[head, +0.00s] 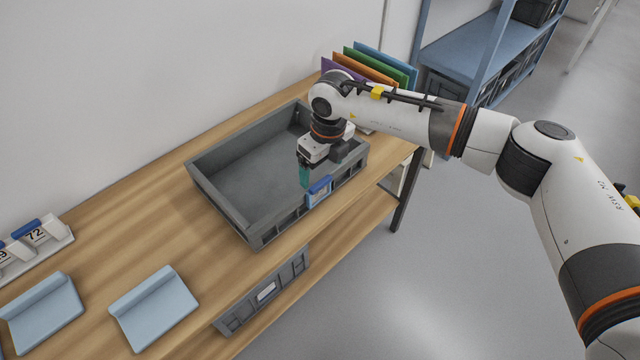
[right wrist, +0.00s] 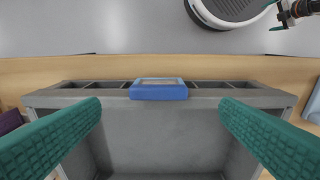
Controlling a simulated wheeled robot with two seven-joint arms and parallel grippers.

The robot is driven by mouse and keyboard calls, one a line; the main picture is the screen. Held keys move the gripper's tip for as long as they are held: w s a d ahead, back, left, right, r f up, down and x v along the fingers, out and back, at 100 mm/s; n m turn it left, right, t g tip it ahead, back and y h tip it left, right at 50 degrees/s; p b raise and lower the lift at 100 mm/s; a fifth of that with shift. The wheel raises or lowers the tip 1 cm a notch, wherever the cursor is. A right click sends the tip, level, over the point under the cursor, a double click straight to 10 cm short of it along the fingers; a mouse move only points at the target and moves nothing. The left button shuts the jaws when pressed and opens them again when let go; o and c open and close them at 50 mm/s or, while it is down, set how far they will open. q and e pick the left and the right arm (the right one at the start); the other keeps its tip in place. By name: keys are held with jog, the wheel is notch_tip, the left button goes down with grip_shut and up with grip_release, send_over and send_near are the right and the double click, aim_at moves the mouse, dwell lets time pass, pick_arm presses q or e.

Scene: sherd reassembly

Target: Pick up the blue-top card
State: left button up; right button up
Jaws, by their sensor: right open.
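A card with a blue top edge (head: 319,190) stands at the front wall of the grey tray (head: 215,202). In the right wrist view the card (right wrist: 158,92) shows as a blue bar with a pale face, midway between my fingers. My right gripper (head: 304,176) is over the tray's front part, close to the card, pointing down. Its teal fingers (right wrist: 160,135) are wide apart with nothing between the pads; the card appears beyond them. My left gripper (right wrist: 276,16) shows small at the top right of the right wrist view, its teal tips apart.
White cards with blue tops (head: 36,232), one marked 72, stand in a holder at the left. Two pale blue stands (head: 155,308) lie on the wooden table (head: 150,225). Coloured folders (head: 372,62) stand beyond the tray. The tray's floor looks empty.

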aim_at(321, 182)
jog(key=f, duration=0.4)
jog(key=shift+w+f+p, duration=0.15)
jog(key=shift+w+p, duration=0.1)
jog(key=shift+p, duration=0.15)
jog(key=c, duration=1.1)
jog(key=shift+o, duration=0.2)
notch_tip(321, 182, up, 10)
jog(key=b, duration=0.2)
